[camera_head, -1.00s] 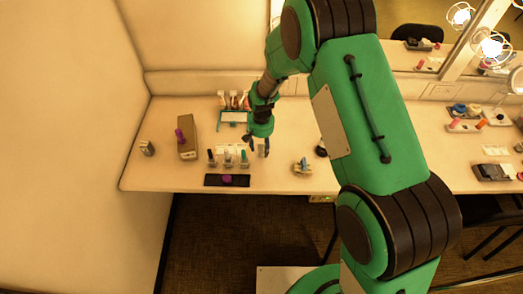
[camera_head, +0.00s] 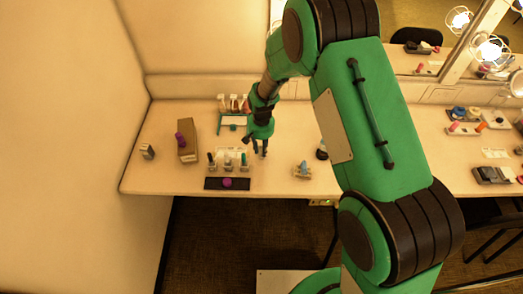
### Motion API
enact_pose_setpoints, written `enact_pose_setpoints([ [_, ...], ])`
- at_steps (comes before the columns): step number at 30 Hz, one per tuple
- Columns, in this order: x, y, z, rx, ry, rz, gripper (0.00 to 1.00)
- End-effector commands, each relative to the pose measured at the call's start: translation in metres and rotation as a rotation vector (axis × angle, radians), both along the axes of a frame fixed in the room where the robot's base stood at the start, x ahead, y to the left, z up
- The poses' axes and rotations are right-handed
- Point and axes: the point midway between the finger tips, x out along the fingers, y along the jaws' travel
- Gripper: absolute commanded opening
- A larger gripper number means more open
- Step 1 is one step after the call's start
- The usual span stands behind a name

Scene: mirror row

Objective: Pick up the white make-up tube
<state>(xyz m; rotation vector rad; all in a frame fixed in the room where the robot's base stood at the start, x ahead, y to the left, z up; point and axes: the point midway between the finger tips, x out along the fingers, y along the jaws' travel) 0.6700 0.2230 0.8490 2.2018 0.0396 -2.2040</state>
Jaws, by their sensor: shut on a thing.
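My gripper (camera_head: 259,148) is low over the table (camera_head: 288,140), just right of a small rack of bottles. Its fingers point down and are shut on a small pale thing, which I take to be the white make-up tube. The fingers hide most of it, so its shape is not clear. I cannot tell whether it is still touching the table.
A brown box (camera_head: 190,140) stands left, a small clip-like thing (camera_head: 303,170) right. A green frame (camera_head: 222,124) is behind.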

Motion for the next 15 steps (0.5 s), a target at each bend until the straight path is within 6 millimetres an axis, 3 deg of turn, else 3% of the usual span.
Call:
enact_pose_setpoints([
  [5, 0.001, 0.000, 0.025, 0.001, -0.003, 0.000, 0.00],
  [15, -0.054, -0.018, 0.031, 0.000, 0.000, 0.000, 0.00],
])
